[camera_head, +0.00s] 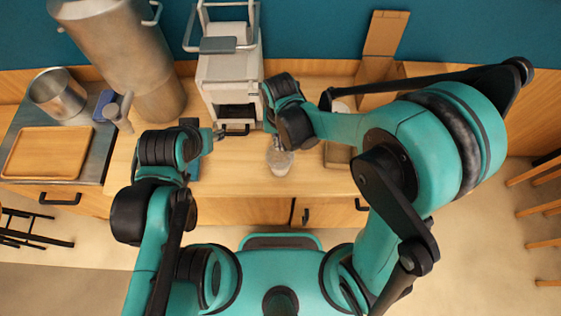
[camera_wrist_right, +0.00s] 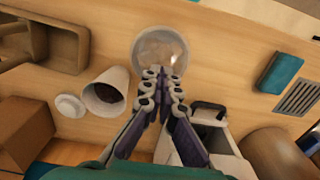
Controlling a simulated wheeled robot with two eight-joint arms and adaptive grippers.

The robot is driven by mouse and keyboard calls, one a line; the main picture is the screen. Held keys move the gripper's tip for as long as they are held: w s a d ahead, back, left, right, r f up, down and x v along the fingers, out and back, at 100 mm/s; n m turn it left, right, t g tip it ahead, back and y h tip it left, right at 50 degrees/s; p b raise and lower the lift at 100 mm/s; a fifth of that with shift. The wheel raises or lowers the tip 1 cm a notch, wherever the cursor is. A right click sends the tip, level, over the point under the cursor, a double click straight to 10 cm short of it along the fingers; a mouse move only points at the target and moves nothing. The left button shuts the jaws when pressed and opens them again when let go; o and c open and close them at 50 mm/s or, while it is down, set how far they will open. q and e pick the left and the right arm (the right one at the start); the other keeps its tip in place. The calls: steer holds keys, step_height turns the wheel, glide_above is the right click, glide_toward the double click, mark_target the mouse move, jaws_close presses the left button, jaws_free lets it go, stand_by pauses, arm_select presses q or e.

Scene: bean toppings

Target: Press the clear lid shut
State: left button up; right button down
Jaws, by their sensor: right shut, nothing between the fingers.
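A clear cup with a round clear lid (camera_head: 280,162) stands on the wooden counter near its front edge. From above in the right wrist view, the round clear top (camera_wrist_right: 160,46) is just beyond my fingertips. My right gripper (camera_wrist_right: 162,74) is shut and empty, its fingertips overlapping the near rim in the picture. I cannot tell whether they touch it, or whether the lid is fully seated. In the head view my right wrist hides most of that gripper. My left gripper (camera_head: 218,135) is over the counter left of the cup, its fingers too small to read.
A white machine (camera_head: 230,80) stands behind the cup. A white tub with dark contents (camera_wrist_right: 106,92) and a small white lid (camera_wrist_right: 70,105) lie nearby. A wooden box (camera_wrist_right: 62,42) and a teal block (camera_wrist_right: 280,73) flank the cup. A wooden tray (camera_head: 47,151) is far left.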

steer(key=shift+f+b, duration=0.95)
steer(key=shift+f, duration=0.05)
steer(key=shift+r, duration=0.2)
step_height(320, 180, up, 5)
steer(key=p, duration=0.4)
steer(key=shift+f, duration=0.2)
steer(key=shift+d+b, duration=0.1)
steer(key=shift+b, duration=0.2)
steer(key=s+d+f+t+b, duration=0.2)
steer(key=d+t+b, duration=0.1)
steer(key=d+b, duration=0.5)
steer(key=s+d+f+t+b, duration=0.2)
steer(key=s+d+t+b, duration=0.1)
steer(key=d+b, duration=0.6)
steer(key=shift+d+t, duration=0.3)
steer(key=shift+t, duration=0.3)
